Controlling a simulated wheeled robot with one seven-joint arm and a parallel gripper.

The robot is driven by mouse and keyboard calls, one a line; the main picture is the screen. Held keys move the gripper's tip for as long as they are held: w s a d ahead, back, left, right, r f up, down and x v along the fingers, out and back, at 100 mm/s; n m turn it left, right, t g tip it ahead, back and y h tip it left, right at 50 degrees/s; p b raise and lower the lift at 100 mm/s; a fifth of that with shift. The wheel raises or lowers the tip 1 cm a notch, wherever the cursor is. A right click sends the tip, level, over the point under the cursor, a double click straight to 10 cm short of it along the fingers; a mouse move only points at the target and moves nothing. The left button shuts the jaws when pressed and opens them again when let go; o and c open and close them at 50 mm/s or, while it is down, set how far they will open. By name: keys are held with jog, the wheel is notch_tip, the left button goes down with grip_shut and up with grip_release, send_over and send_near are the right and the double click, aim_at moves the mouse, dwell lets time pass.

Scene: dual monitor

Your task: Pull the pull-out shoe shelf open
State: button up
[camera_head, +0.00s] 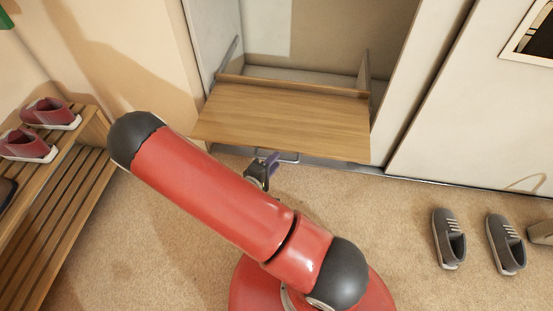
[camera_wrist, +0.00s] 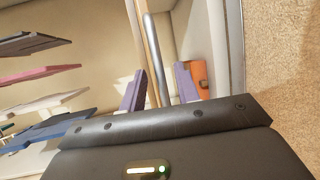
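The pull-out shoe shelf (camera_head: 285,118) is a flat wooden board sticking out of the open cabinet front, with metal rails at its sides. A thin metal bar handle (camera_head: 290,157) shows just below its front edge. My gripper (camera_head: 270,165) is low at that front edge, partly hidden by my red arm. In the wrist view, the gripper's two purple fingers (camera_wrist: 162,88) stand apart, with the handle bar (camera_wrist: 154,55) running between them. A gap shows between the bar and the right finger. Contact with the left finger cannot be told.
A slatted wooden rack (camera_head: 55,215) with red shoes (camera_head: 50,113) stands at left. Grey shoes (camera_head: 449,238) sit on the carpet at right. A closed cabinet panel (camera_head: 470,110) is right of the opening. Carpet in front of the shelf is mostly clear apart from my body.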

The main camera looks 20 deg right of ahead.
jog(key=shift+v, duration=2.8)
jog(key=shift+w, duration=0.1)
jog(key=w+a+r+m+g+y+p, duration=0.1)
jog(key=w+a+r+m+y+p, duration=0.1)
jog(key=w+a+r+m+y, duration=0.35)
jog(key=w+a+r+y, duration=0.1)
jog(key=a+r+y, duration=0.25)
jog(key=r, duration=0.35)
jog(key=a+r+y, duration=0.2)
jog(key=r+y, duration=0.3)
jog(key=r, duration=0.2)
jog(key=s+d+r+y+p, duration=0.2)
jog(key=s+r, duration=0.7)
jog(key=r, duration=0.3)
jog(key=s+d+r+m+g+h, duration=0.2)
jog(key=s+d+r, duration=0.3)
jog(key=s, duration=0.7)
jog(key=d, duration=0.2)
jog(key=shift+d+r+h+p, duration=0.15)
jog(key=shift+d+h+p, duration=0.15)
jog(key=shift+d+h, duration=0.1)
